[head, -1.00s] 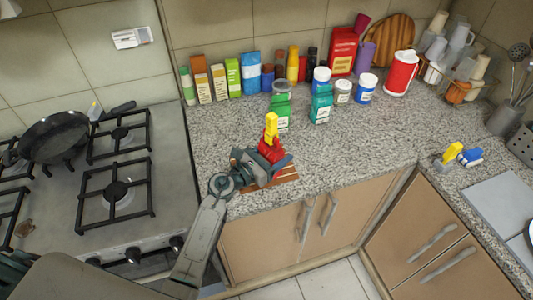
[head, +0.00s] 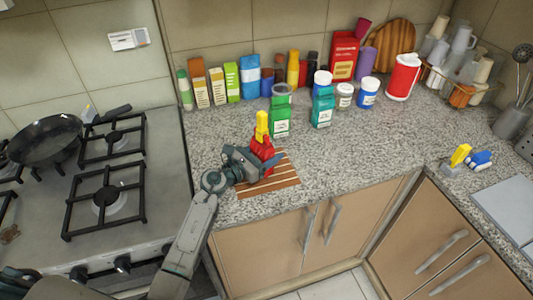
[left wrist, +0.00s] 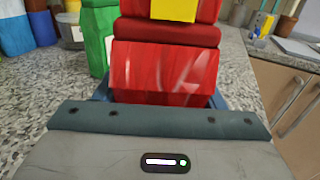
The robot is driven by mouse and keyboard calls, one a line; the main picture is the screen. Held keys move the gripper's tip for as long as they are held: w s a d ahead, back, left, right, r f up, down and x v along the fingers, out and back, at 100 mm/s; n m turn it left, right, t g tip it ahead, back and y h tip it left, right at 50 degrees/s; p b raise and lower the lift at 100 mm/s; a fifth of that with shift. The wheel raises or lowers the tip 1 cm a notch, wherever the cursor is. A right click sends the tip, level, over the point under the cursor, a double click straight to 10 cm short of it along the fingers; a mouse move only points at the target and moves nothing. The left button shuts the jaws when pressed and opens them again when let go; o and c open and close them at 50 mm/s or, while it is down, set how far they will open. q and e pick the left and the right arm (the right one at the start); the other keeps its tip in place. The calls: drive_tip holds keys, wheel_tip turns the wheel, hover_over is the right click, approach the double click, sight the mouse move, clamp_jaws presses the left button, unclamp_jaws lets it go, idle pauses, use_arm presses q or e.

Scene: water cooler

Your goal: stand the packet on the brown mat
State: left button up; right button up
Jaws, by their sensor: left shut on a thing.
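The red packet (head: 262,146) is upright in my left gripper (head: 264,161), with a yellow clip (head: 262,124) at its top. In the left wrist view the red packet (left wrist: 165,68) fills the middle, between the jaws. The brown mat (head: 283,181) is a striped wooden mat at the counter's front edge, below and right of the packet in the head view. The gripper hides the packet's foot, so I cannot tell whether it touches the mat.
A green packet (head: 280,122) stands close behind the red one, and another green packet (head: 322,109) is to its right. Jars and boxes line the wall. The stove (head: 115,190) is at the left. The counter right of the mat is clear.

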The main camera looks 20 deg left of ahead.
use_arm(q)
drive_tip(key=shift+f, duration=0.2)
drive_tip(key=o, duration=1.1)
drive_tip(key=shift+c, duration=0.2)
drive_tip(key=shift+r, duration=0.15)
drive_tip(key=shift+r, duration=0.25)
drive_tip(key=v, duration=1.1)
drive_tip(key=shift+f+b, duration=0.3)
drive_tip(key=shift+b, duration=0.1)
drive_tip(key=shift+s+a+r, duration=0.1)
drive_tip(key=shift+s+a, duration=0.2)
drive_tip(key=shift+s, duration=0.15)
